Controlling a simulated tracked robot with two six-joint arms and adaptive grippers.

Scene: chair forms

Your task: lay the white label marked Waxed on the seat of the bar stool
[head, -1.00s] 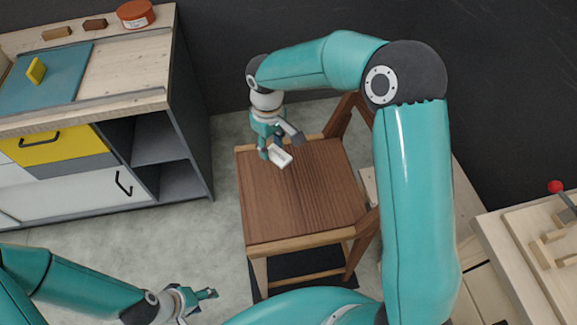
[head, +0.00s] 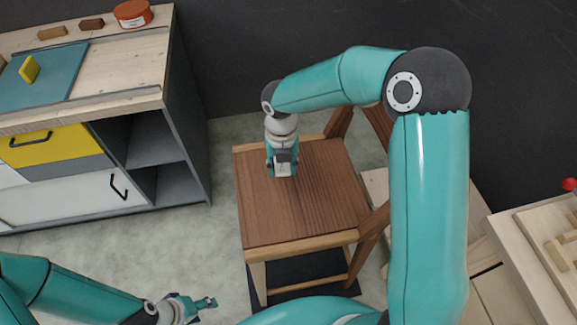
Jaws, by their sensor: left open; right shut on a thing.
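A wooden seat piece with a brown slatted top (head: 305,205), pale front legs and a backrest stands in the middle of the head view. It looks like a chair; no other stool is in view. My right gripper (head: 283,161) is over the back left part of the seat, shut on a small white label (head: 283,170). I cannot read a word on the label, or tell whether it touches the seat. My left gripper (head: 207,303) is open and empty at the bottom, left of the seat's front legs.
A workbench (head: 125,75) with a teal mat, yellow block and red-orange tin (head: 133,13) stands at left. A pale wooden bench (head: 515,255) with a red knob is at right. A dark mat (head: 305,272) lies under the seat. Most of the seat top is clear.

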